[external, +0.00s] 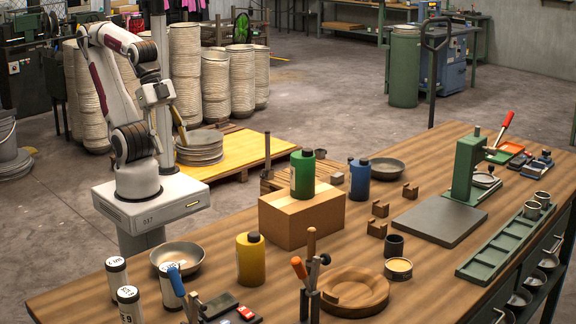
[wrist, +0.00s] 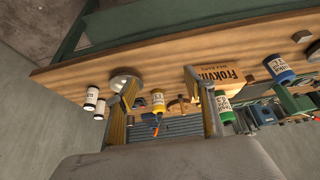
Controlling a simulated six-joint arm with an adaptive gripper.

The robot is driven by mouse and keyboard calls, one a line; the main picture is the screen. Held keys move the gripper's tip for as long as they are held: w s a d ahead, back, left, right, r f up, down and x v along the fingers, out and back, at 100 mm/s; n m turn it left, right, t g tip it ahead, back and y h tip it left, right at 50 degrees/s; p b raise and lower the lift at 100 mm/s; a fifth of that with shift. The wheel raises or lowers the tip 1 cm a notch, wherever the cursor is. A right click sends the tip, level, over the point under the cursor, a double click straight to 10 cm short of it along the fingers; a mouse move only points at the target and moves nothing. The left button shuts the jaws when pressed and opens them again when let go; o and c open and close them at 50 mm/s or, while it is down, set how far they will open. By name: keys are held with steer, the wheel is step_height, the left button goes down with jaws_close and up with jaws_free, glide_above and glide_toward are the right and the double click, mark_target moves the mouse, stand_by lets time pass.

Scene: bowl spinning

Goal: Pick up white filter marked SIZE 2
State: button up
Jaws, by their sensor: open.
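Three white cylindrical filters with dark print stand at the table's near left corner in the external view: a rear one (external: 117,278), a front one (external: 130,306) and a right one (external: 172,288), partly behind a blue-handled tool. Their print is too small to tell which is marked SIZE 2. In the wrist view, white filters (wrist: 91,99) show left of my fingers. My gripper (external: 180,132) is raised beyond the table's far left side, well away from them. Its yellowish fingers are apart and empty in the wrist view (wrist: 166,98).
On the wooden table (external: 90,297), a metal bowl (external: 177,254) stands behind the filters. A yellow bottle (external: 250,260), a cardboard box (external: 300,216) with a green bottle (external: 302,174) on it, and upright tools (external: 308,280) stand to the right.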

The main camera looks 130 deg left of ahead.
steer(key=w+d+m+t+h, duration=0.1)
steer(key=w+d+m+h, duration=0.1)
steer(key=w+d, duration=0.7)
steer(key=t+h, duration=0.2)
steer(key=t, duration=0.3)
glide_toward(118, 258)
steer(key=shift+m, duration=0.4)
steer(key=w+f, duration=0.1)
steer(key=w+d+f, duration=0.1)
steer(key=w+f, duration=0.1)
steer(key=shift+f, duration=0.1)
steer(key=shift+s+d+f+t, duration=0.4)
steer(key=shift+d+f+t, duration=0.3)
steer(key=shift+f, duration=0.05)
steer(key=shift+w, duration=0.1)
steer(key=shift+x, duration=1.2)
